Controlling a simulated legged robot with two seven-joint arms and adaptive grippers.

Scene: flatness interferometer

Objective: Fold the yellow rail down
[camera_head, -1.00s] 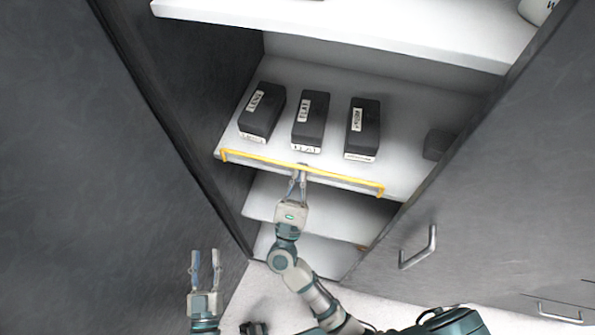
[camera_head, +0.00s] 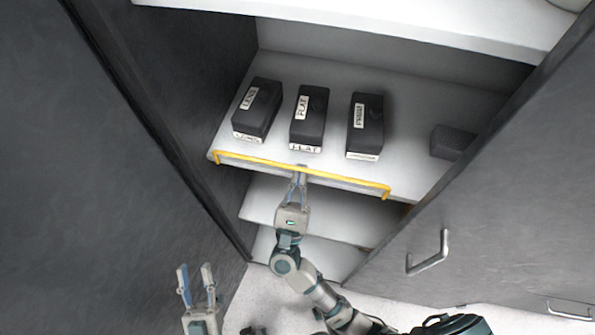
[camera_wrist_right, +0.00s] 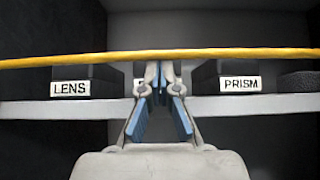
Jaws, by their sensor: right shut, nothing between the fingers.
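The yellow rail (camera_head: 340,179) runs along the front edge of the middle shelf, in front of the boxes. It also crosses the right wrist view (camera_wrist_right: 220,53) from side to side, above the fingertips in the picture. My right gripper (camera_head: 300,172) is shut and empty at the middle of the rail; its fingertips also show in the right wrist view (camera_wrist_right: 159,70). I cannot tell whether they touch the rail. My left gripper (camera_head: 195,270) is open and empty at the lower left, away from the shelves.
Black boxes labelled LENS (camera_head: 257,108), FLAT (camera_head: 309,118) and PRISM (camera_head: 365,125) stand behind the rail on the shelf (camera_head: 408,165). A dark block (camera_head: 452,142) lies at the right. A cabinet door with a handle (camera_head: 428,255) stands at the right.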

